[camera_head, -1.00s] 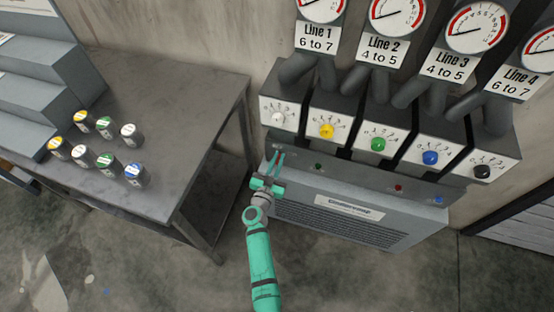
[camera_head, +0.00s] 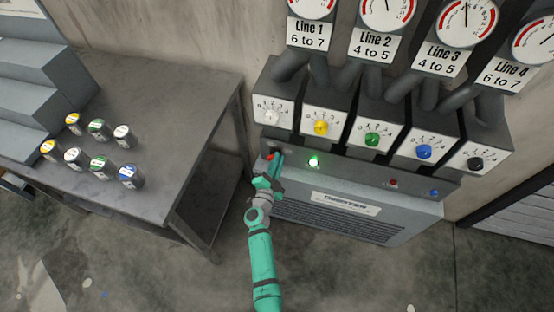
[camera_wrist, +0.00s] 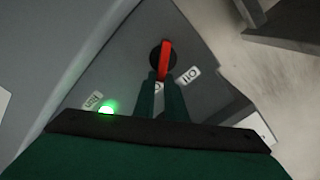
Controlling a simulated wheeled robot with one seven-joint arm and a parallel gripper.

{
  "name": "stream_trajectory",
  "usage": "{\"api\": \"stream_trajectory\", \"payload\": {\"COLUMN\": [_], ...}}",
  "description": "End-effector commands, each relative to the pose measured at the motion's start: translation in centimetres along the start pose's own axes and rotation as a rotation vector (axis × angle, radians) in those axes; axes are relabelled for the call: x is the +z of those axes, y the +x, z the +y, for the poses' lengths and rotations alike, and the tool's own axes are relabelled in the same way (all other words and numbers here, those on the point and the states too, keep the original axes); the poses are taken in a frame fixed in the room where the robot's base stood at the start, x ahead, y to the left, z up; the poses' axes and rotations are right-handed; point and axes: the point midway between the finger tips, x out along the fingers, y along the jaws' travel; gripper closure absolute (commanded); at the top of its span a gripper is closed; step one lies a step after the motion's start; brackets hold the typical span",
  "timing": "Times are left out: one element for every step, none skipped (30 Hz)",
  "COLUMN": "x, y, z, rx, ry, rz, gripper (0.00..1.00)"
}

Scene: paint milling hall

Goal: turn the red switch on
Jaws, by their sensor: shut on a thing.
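The red switch (camera_wrist: 166,60) is a red lever on a round black base, on the grey panel at the left end of the machine. In the head view a bit of its red (camera_head: 270,156) shows beside my fingertips. My gripper (camera_head: 275,161) reaches up to it from below, its fingers close together and shut on the lever. In the wrist view the fingers (camera_wrist: 163,88) cover the lower part of the lever. A small white label (camera_wrist: 187,77) sits right of it; another label is partly hidden by the fingers. The green lamp (camera_head: 313,161) right of the switch glows brightly.
Above are white, yellow, green, blue and black knobs, with labelled round gauges (camera_head: 465,22) over them. A red button (camera_head: 393,183) and a blue button (camera_head: 434,193) sit farther right on the panel. A grey table (camera_head: 190,110) with several small jars stands left.

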Motion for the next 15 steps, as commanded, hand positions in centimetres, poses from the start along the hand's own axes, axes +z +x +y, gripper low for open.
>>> {"api": "stream_trajectory", "payload": {"x": [1.26, 1.27, 1.30, 1.31, 1.33, 1.35, 1.37, 1.38, 1.39, 1.39, 1.40, 1.40, 1.41, 1.41, 1.42], "y": [-0.55, -0.56, -0.57, -0.57, -0.58, -0.58, -0.59, -0.59, -0.59, -0.60, -0.60, -0.60, -0.60, -0.60, -0.60], "z": [0.26, 0.27, 0.28, 0.29, 0.29, 0.29, 0.29, 0.29, 0.29, 0.29, 0.29, 0.28, 0.28, 0.28, 0.27], "rx": [0.001, 0.001, 0.001, 0.000, 0.000, 0.000, 0.000, 0.000, 0.000, 0.000, 0.000, 0.000, 0.000, 0.000, -0.001], "ry": [0.011, 0.021, 0.031, 0.038, 0.045, 0.051, 0.055, 0.057, 0.061, 0.062, 0.064, 0.065, 0.065, 0.065, 0.065], "rz": [-0.027, -0.028, -0.028, -0.028, -0.029, -0.029, -0.029, -0.029, -0.029, -0.030, -0.030, -0.030, -0.030, -0.030, -0.030], "gripper": [1.00, 1.00, 1.00, 1.00, 1.00, 1.00, 1.00, 1.00, 1.00, 1.00, 1.00, 1.00, 1.00, 1.00, 1.00]}}
